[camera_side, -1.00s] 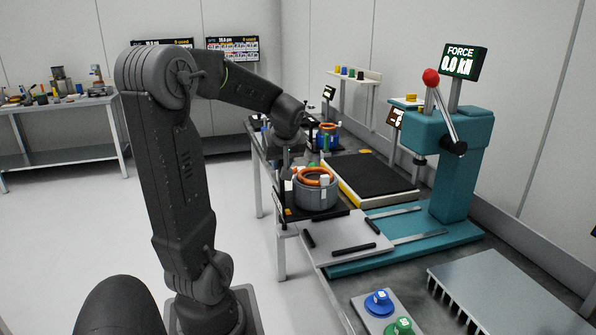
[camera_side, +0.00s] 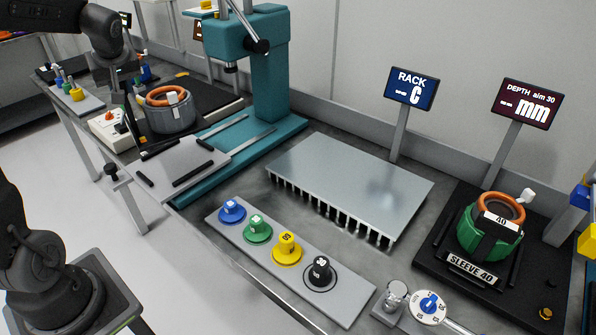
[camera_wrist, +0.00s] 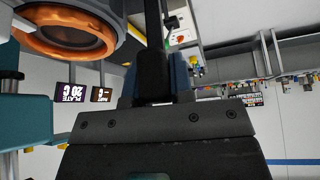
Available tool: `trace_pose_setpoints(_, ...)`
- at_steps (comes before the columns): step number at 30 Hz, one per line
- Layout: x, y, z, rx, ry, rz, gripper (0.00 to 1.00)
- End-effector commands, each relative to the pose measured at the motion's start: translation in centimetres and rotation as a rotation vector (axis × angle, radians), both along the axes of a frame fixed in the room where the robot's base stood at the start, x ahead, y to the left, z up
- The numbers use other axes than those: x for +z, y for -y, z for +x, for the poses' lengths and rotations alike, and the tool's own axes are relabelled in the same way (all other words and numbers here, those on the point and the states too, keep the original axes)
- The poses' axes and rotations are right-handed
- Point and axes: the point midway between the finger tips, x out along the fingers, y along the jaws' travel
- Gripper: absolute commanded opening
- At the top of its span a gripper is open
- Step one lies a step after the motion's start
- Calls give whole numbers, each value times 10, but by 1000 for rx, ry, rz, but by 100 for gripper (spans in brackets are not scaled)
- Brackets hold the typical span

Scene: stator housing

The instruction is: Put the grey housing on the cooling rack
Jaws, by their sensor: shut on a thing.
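The grey housing (camera_side: 171,115), a round cup with an orange ring and a white tag on top, is upright at the left of the side view. My gripper (camera_side: 141,107) is shut on its left side. Whether the housing touches what lies below it I cannot tell. In the wrist view its orange ring (camera_wrist: 70,32) fills the upper left beside the dark gripper parts. The cooling rack (camera_side: 352,185) is a silver plate with fins below, right of the teal press, with a clear top. A blue RACK sign (camera_side: 410,88) stands behind it.
The teal press (camera_side: 262,65) and its sliding plate (camera_side: 180,163) stand between the housing and the rack. In front of the rack is a strip (camera_side: 262,255) with several coloured knobs. A green sleeve (camera_side: 488,240) sits on a black stand at the right.

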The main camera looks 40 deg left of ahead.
Motion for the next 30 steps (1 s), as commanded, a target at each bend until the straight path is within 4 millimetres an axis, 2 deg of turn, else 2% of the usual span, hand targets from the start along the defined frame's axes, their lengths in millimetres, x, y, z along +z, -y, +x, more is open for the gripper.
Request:
trace_pose_setpoints(1,3,9,21,-43,9,4,0)
trace_pose_setpoints(5,3,36,67,-141,9,2,0)
trace_pose_setpoints(9,1,75,115,-250,10,2,0)
trace_pose_setpoints(15,-3,132,166,-379,11,2,0)
trace_pose_setpoints(21,-8,181,197,-473,11,1,0)
trace_pose_setpoints(24,-10,198,207,-504,12,1,0)
trace_pose_setpoints(30,-12,219,216,-539,14,2,0)
